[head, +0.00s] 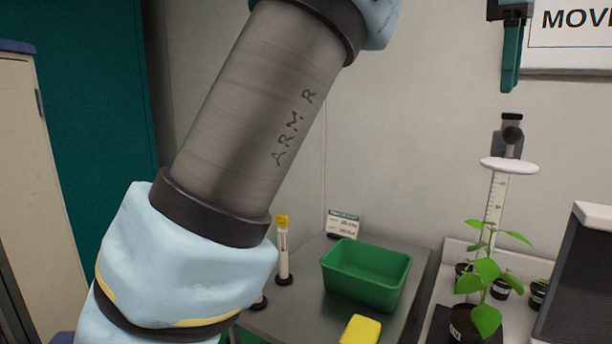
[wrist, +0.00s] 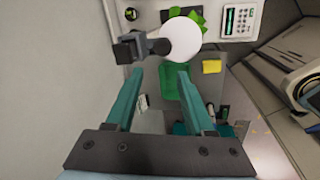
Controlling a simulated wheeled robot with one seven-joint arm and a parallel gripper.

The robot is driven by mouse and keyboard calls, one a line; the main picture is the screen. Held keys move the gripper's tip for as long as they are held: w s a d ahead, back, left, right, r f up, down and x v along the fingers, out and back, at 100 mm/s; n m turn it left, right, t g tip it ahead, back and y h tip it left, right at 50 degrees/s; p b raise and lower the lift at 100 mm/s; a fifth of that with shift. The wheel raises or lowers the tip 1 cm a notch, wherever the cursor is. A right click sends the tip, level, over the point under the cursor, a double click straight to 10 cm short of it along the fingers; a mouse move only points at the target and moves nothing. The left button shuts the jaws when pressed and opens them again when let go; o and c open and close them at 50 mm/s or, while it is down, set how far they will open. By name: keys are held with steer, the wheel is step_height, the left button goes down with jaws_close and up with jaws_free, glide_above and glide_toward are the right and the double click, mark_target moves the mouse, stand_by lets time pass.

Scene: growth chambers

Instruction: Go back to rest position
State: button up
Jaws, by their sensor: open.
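My gripper (head: 511,72) is raised at the upper right of the head view, its teal finger pointing down beside the wall. In the wrist view my gripper (wrist: 160,70) shows two teal fingers spread well apart with nothing held between them. A green bin (head: 366,274) stands on the grey bench below; in the wrist view the green bin (wrist: 172,84) lies beyond and partly behind the fingers. My arm crosses the left and middle of the head view and hides part of the bench.
A white disc (head: 510,165) on a dark mount stands below my gripper, near a ruled scale (head: 495,205). A leafy potted plant (head: 484,275) stands at right beside a dark box (head: 585,280). A yellow sponge (head: 361,330) and yellow-capped tube (head: 283,250) are on the grey bench.

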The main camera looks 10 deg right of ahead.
steer(key=w+a+f+m, duration=0.2)
steer(key=w+a+f, duration=0.6)
steer(key=a+f, duration=0.25)
steer(key=w+a+f+m, duration=0.1)
steer(key=w+a+f, duration=0.8)
steer(key=a, duration=0.3)
steer(key=s+a+f+m+y, duration=0.1)
steer(key=s+a+f+m, duration=0.2)
steer(key=a+f, duration=0.9)
steer(key=s+a+f+m, duration=0.3)
steer(key=s+a+f, duration=0.3)
steer(key=s+a, duration=0.4)
steer(key=shift+a+y, duration=0.3)
steer(key=shift+a, duration=0.9)
steer(key=shift+s, duration=0.1)
